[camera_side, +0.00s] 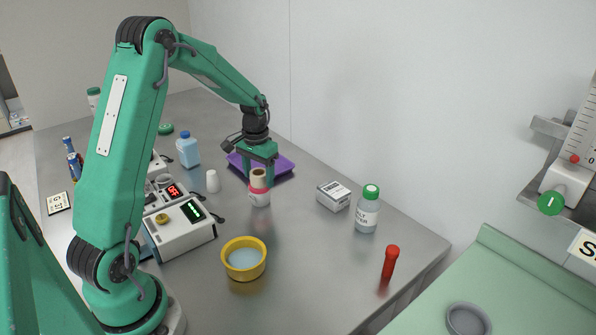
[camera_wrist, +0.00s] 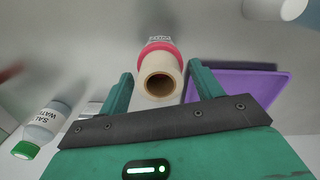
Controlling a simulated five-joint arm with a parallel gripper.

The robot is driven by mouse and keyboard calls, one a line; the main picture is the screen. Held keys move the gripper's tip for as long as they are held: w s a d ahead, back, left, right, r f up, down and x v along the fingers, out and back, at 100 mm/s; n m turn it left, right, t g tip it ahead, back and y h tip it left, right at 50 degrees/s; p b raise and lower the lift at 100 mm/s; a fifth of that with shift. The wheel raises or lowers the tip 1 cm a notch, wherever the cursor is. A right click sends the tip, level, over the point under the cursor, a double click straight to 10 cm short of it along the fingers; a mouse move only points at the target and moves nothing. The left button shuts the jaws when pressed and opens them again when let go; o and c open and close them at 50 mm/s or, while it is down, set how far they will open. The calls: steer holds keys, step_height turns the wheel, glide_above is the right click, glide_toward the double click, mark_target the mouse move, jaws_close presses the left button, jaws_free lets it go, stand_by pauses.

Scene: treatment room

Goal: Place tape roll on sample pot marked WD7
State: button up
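The tape roll (camera_side: 258,180) is a beige ring that sits on top of a white pot (camera_side: 259,200) with a pink-red lid. It stays upright there, with its hole facing up. The wrist view shows the roll (camera_wrist: 160,85) in front of the pink lid (camera_wrist: 160,46); the pot's label is too small to read. My gripper (camera_side: 259,174) is over the pot with its fingers on either side of the roll. In the wrist view my gripper (camera_wrist: 160,72) is open, with a gap between each finger and the roll.
A purple tray (camera_side: 270,165) lies just behind my gripper. A small white bottle (camera_side: 212,181), a yellow bowl (camera_side: 244,259), a white box (camera_side: 333,196) and a green-capped bottle (camera_side: 367,211) stand around.

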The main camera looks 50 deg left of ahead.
steer(key=shift+r, duration=0.1)
step_height(320, 180, up, 12)
stand_by(0.9)
steer(key=shift+d+r, duration=0.1)
steer(key=shift+r, duration=0.05)
stand_by(0.3)
steer(key=s+d+r+m+t, duration=0.1)
steer(key=s+d+r, duration=0.25)
steer(key=d, duration=0.25)
steer(key=s+d+r+t, duration=0.2)
steer(key=s+d+r, duration=0.15)
steer(key=d, duration=0.25)
steer(key=s+d+f+m+t, duration=0.1)
steer(key=s+d+m+t, duration=0.1)
steer(key=s+d, duration=0.5)
steer(key=shift+s+d+f+t, duration=0.3)
steer(key=shift+s+d+f, duration=0.1)
steer(key=shift+s, duration=2.05)
